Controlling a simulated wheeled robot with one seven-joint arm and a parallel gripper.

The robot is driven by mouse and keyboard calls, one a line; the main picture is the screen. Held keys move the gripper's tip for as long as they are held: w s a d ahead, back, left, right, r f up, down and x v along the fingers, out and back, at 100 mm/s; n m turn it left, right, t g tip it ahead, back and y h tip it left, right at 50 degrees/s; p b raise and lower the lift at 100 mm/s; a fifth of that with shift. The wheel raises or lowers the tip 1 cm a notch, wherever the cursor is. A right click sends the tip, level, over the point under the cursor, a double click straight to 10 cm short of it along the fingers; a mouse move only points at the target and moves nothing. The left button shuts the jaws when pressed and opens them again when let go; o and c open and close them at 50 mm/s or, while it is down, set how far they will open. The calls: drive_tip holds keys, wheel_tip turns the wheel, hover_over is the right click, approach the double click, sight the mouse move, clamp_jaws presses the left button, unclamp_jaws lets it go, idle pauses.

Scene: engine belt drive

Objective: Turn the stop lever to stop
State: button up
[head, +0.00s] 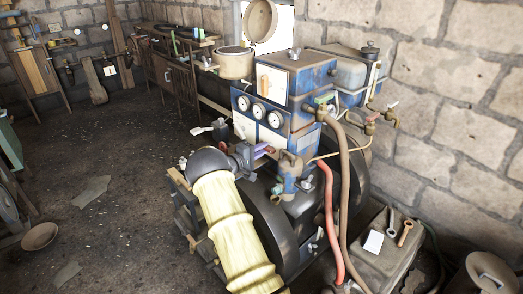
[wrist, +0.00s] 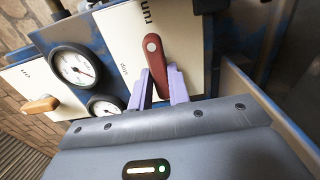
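The stop lever (wrist: 157,62) is a red bar with a pale round pivot on a cream plate (wrist: 118,30) in the wrist view. The plate reads "run" above the pivot and "stop" at the lower left. The lever's long end points down in the picture, between the two purple fingers of my gripper (wrist: 161,75). The fingers are close together, one on each side, with no clear gap to the lever. Its lower end is partly hidden. In the head view my gripper (head: 262,153) is at the engine's front; the lever is hardly distinguishable there.
Gauges (wrist: 75,66) and a wooden-handled lever (wrist: 40,105) sit left of the plate. The blue engine (head: 300,85) has a red hose (head: 328,215) and brown hose (head: 345,190) at its right. A flywheel (head: 270,225) is beside my arm. Floor at left is mostly open.

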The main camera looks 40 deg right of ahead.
clamp_jaws()
drive_tip(key=n, duration=1.3)
drive_tip(key=shift+s+f+n+b, duration=0.15)
drive_tip(key=shift+n+b, duration=0.2)
drive_tip(key=shift+n, duration=0.05)
drive_tip(key=n+p, duration=0.1)
drive_tip(key=n, duration=0.3)
drive_tip(key=shift+f+p, duration=0.1)
drive_tip(key=shift+p, duration=0.25)
drive_tip(key=shift+n, duration=0.3)
